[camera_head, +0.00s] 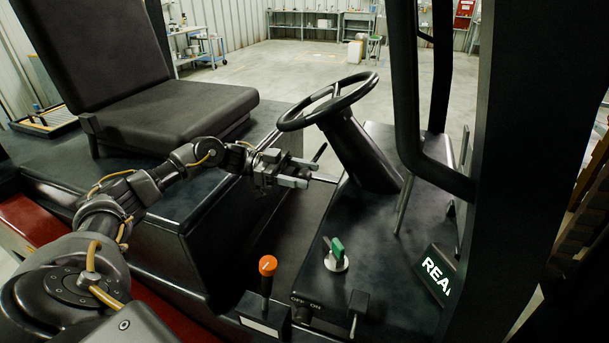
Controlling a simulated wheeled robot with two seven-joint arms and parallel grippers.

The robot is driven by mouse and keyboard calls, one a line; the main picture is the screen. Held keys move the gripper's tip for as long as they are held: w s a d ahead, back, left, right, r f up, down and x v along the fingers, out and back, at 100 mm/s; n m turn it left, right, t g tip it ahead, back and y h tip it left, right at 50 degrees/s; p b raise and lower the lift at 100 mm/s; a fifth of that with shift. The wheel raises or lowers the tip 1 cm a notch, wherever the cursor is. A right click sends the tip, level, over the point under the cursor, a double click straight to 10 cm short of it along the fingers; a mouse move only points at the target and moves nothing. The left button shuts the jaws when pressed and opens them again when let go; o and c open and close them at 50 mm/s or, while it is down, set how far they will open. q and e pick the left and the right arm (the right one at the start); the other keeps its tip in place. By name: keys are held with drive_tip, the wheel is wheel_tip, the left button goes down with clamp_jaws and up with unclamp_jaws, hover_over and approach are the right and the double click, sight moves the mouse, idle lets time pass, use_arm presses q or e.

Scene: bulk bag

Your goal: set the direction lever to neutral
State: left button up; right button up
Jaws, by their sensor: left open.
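A thin stalk, which looks like the direction lever (325,179), sticks out to the left from the steering column (365,160), below the wheel. A dark tip shows just above it, and I cannot tell whether it is part of the lever. My left gripper (306,174) is open at the lever's outer end, its fingers pointing right toward the column. I cannot tell whether the fingers touch the lever, and the gripper partly hides its end. My right gripper is not in view.
The steering wheel (328,101) is above and right of my gripper. The seat (165,112) is to the left. An orange-knobbed lever (267,266), a green key-like switch (336,250) and a small black lever (357,308) stand in front. A dark post is at right.

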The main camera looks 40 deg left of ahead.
use_arm(q)
drive_tip(key=b+v, duration=0.4)
drive_tip(key=v, duration=0.6)
drive_tip(key=shift+a, duration=0.1)
